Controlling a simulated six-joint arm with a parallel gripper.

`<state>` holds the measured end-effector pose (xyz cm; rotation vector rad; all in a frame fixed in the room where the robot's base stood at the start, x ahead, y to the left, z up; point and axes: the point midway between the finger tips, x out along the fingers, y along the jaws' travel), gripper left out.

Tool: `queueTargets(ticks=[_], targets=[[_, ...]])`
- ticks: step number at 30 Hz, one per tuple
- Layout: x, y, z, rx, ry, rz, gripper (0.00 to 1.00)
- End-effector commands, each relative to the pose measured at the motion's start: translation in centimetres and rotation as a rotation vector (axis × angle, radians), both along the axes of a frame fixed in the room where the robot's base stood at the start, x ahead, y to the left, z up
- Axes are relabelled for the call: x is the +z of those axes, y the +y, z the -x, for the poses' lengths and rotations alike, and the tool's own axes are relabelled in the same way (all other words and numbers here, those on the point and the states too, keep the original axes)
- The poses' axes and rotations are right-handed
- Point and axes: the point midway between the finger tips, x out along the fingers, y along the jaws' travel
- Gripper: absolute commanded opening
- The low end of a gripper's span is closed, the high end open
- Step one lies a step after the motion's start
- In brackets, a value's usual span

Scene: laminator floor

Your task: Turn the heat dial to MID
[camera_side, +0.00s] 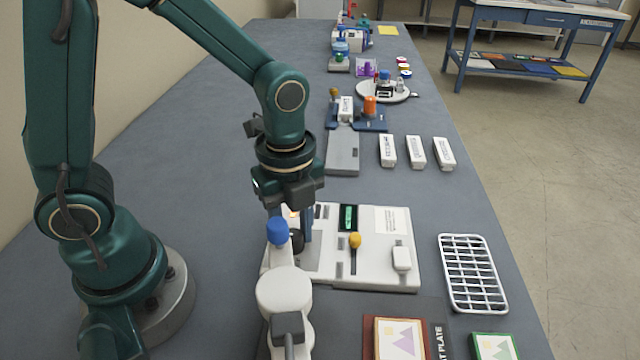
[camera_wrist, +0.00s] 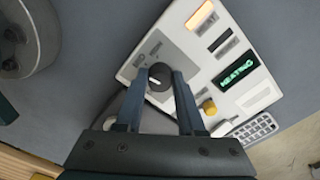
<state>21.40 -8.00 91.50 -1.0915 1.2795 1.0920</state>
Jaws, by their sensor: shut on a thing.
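The heat dial (camera_wrist: 160,76) is a round black knob with a short white mark, on a grey patch of the white laminator panel (camera_wrist: 215,52). My gripper (camera_wrist: 160,82) is shut on the dial, one finger on each side of it. The dial's labels are too small to read, so I cannot tell its setting. In the side view my gripper (camera_side: 303,222) reaches down at the panel's left part, and the dial (camera_side: 296,239) is partly hidden behind a blue-capped post. The green display (camera_wrist: 236,69) reads HEATING, and an orange window (camera_wrist: 201,15) is lit.
A yellow-knobbed slider (camera_side: 355,241) and a white switch (camera_side: 401,258) are on the panel. A blue-capped white fixture (camera_side: 284,290) stands close in front of the dial. A wire rack (camera_side: 472,273) lies to the right. Framed pictures lie in front.

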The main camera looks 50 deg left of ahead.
Motion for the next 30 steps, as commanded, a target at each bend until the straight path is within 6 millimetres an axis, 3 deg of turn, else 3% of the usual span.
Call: queueTargets(ticks=[15, 16, 18, 30], targets=[[0.05, -0.09, -0.03, -0.016, -0.002, 0.002, 0.0], [0.05, -0.09, -0.03, -0.016, -0.002, 0.002, 0.49], [0.04, -0.07, -0.02, -0.016, -0.001, 0.002, 0.68], [0.74, -0.05, -0.11, -0.016, -0.005, 0.002, 0.68]])
